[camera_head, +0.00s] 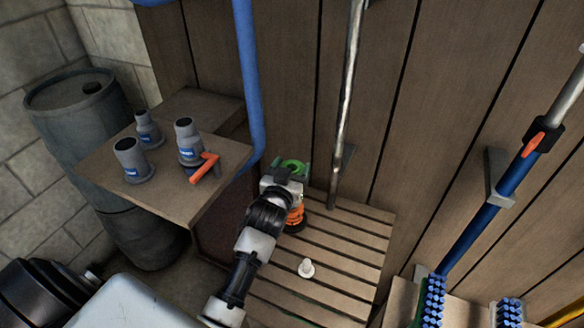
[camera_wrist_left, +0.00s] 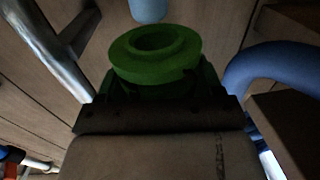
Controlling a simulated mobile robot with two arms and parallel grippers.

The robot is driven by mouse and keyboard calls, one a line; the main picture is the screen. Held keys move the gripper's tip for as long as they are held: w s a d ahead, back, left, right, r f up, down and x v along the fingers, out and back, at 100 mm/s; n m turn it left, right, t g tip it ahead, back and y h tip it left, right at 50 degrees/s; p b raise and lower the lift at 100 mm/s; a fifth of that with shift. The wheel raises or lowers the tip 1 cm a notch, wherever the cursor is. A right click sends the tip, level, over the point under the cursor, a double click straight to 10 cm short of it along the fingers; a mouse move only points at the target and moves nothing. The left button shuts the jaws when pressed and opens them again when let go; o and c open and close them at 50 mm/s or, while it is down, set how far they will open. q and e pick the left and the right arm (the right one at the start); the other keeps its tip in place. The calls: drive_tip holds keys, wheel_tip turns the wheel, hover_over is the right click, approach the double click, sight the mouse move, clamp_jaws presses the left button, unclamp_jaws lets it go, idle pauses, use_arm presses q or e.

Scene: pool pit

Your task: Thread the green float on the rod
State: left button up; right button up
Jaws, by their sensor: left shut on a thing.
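The green float (camera_head: 292,168) is a ring with a central hole. My left gripper (camera_head: 285,180) is shut on it and holds it above the slatted bench (camera_head: 345,250). In the left wrist view the green float (camera_wrist_left: 155,50) sits between the jaws with its hole showing. Orange rings (camera_head: 295,217) are stacked on the bench, just below and beside the gripper, partly hidden by my arm. I cannot make out the rod clearly. A pale blue-grey rounded end (camera_wrist_left: 148,9) shows beyond the float in the left wrist view. My right gripper is not in view.
A metal pole (camera_head: 347,95) stands against the plank wall, right of the float. A blue pipe (camera_head: 250,85) runs down on its left. A small white piece (camera_head: 306,268) lies on the bench. Grey fittings (camera_head: 130,160) stand on a side table. Blue-bristled brushes (camera_head: 433,300) are at right.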

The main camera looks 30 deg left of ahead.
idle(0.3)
use_arm(q)
drive_tip(key=shift+f, duration=0.35)
drive_tip(key=shift+f+b, duration=0.25)
drive_tip(key=shift+b, duration=0.05)
drive_tip(key=shift+f+b, duration=1.05)
drive_tip(key=shift+f, duration=0.6)
drive_tip(key=shift+f, duration=0.2)
drive_tip(key=shift+f+b, duration=1)
drive_tip(key=shift+f, duration=0.25)
drive_tip(key=shift+f, duration=0.15)
drive_tip(key=shift+f+b, duration=0.6)
drive_tip(key=shift+f, duration=0.15)
